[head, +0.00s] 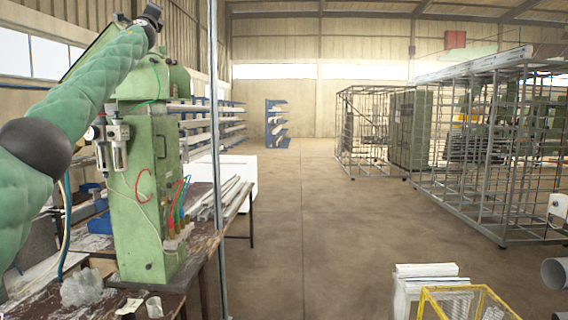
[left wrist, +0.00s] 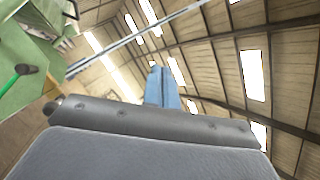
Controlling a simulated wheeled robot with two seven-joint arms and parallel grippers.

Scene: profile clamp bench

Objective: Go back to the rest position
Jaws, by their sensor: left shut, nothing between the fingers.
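My left arm comes in from the left in the head view and reaches up across the green clamp machine (head: 150,190). Its dark wrist end is near the top of the picture, and the fingers cannot be made out there. In the left wrist view my left gripper (left wrist: 162,75) shows as blue fingers, shut together with nothing between them, against the roof. The green machine also shows at the upper left of that view (left wrist: 28,62). My right gripper is in neither view.
A cluttered workbench (head: 205,205) carries the machine, with long profiles on its right part. A thin upright post (head: 216,150) stands close by. Wire cages (head: 490,150) stand at the right, and a yellow-framed basket (head: 465,292) at the front. The middle floor is clear.

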